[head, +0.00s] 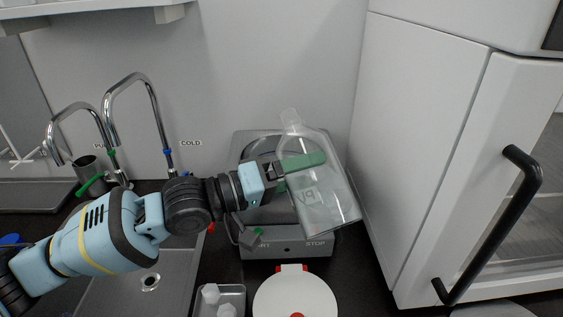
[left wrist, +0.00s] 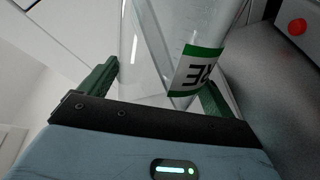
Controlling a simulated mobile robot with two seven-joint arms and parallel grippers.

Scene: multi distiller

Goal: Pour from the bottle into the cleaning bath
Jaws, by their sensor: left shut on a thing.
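My left gripper (head: 303,163) is shut on a clear, see-through bottle (head: 328,207). The bottle leans a little, its neck and cap end pointing up and to the left and its base lower right. It is held above and in front of the grey cleaning bath (head: 287,245), whose front panel carries START and STOP labels. The bottle and my gripper hide part of the bath's round opening. In the left wrist view the bottle (left wrist: 150,50) stands between the green fingers, with a green and white label on it. I cannot tell the liquid level. My right gripper is not in view.
A sink (head: 150,282) with two curved taps (head: 150,90) lies to the left. A white round lid-like device (head: 295,297) and a small tray (head: 232,294) with white pieces stand in front of the bath. A tall white cabinet (head: 425,150) with black handles closes off the right.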

